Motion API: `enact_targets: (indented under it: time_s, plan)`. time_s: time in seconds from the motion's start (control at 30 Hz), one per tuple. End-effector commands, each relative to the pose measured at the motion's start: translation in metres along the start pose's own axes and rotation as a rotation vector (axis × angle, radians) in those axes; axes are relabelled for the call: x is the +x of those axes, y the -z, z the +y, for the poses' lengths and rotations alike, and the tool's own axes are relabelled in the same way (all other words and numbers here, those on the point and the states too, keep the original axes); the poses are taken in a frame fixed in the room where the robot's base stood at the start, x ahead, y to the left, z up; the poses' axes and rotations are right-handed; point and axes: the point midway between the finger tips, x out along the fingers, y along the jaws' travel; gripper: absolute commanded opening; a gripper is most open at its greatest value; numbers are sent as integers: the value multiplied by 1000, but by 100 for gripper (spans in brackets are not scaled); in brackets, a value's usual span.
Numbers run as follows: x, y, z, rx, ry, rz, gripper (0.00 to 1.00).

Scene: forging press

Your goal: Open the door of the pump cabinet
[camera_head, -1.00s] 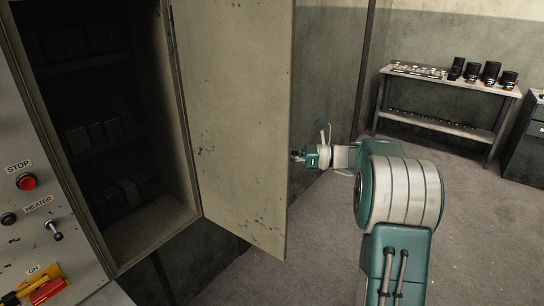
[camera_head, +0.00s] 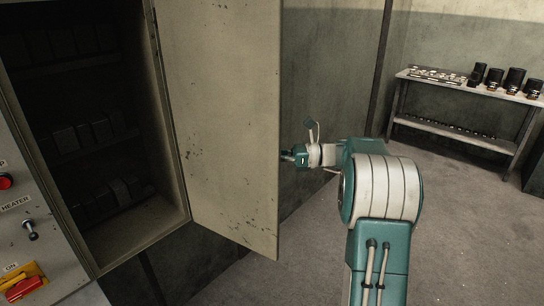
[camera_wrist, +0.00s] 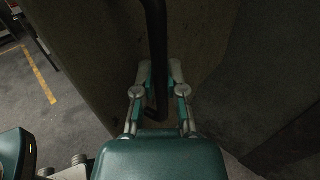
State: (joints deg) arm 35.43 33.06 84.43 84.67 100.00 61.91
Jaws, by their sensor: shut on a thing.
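The cabinet door (camera_head: 225,120) stands wide open in the head view, hinged at the right side of the cabinet opening. The open cabinet (camera_head: 75,110) shows dark shelves with several block-shaped items. My gripper (camera_head: 290,156) is at the door's free edge, and its tips are partly hidden behind the door. In the wrist view, my gripper (camera_wrist: 160,90) has its two fingers on either side of a dark bar handle (camera_wrist: 155,45) on the door's outer face (camera_wrist: 110,60). The fingers are shut on the handle.
A control panel with a red stop button (camera_head: 5,181), a heater switch (camera_head: 30,228) and a red-yellow switch (camera_head: 24,285) is at the left. A metal shelf table (camera_head: 460,85) with dark cylinders stands at the back right. The floor (camera_head: 290,275) between is clear.

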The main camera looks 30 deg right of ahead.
Motion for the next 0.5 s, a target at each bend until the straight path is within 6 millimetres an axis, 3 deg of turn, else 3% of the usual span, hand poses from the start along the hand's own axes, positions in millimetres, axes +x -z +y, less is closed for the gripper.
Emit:
enact_targets:
  time_s: [0.07, 0.1, 0.17, 0.2, 0.5]
  plan:
    - [0, -1, 0, -1, 0, -1, 0]
    - [-1, -1, 0, -1, 0, -1, 20]
    - [-1, -1, -1, -1, 0, -1, 47]
    - [-1, -1, -1, -1, 0, -1, 51]
    - [0, 0, -1, 0, 0, -1, 51]
